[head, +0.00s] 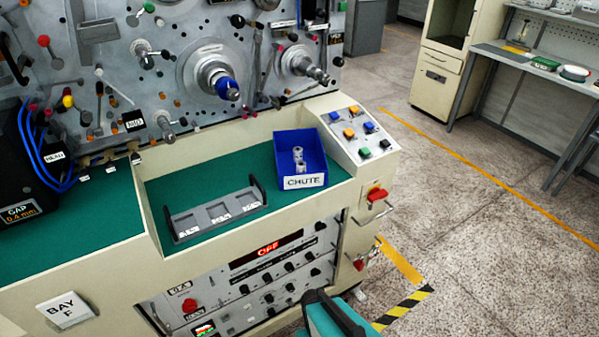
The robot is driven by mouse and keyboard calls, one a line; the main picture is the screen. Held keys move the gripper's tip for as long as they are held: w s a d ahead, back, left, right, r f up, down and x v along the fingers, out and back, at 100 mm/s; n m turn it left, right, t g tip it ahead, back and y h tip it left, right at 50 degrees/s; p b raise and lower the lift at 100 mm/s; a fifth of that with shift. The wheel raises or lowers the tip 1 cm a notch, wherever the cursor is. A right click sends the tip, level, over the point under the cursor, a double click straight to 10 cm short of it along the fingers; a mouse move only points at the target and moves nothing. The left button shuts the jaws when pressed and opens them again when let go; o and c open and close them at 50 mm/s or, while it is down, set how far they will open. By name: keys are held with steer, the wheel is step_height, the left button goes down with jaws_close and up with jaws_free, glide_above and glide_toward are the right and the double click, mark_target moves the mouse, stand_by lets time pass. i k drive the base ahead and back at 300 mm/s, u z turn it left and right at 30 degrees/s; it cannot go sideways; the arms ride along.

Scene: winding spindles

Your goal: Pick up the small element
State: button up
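A blue bin labelled CHUTE (315,150) stands on the green bench top of the machine. Inside it are small silver cylindrical elements; I make out two, one farther back (298,153) and one nearer (301,167). They look upright and close together; which is smaller I cannot tell.
A grey tray (252,181) with three labelled, empty-looking recesses and raised black ends lies left of the bin. A sloped button panel (358,134) is right of the bin. Spindles and knobs stick out of the panel behind. A black gap gauge unit (28,170) stands far left.

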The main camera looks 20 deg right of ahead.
mark_target(301, 166)
steer(key=k, duration=1.5)
steer(key=u, duration=1.2)
steer(key=i, duration=1)
steer(key=z, duration=0.1)
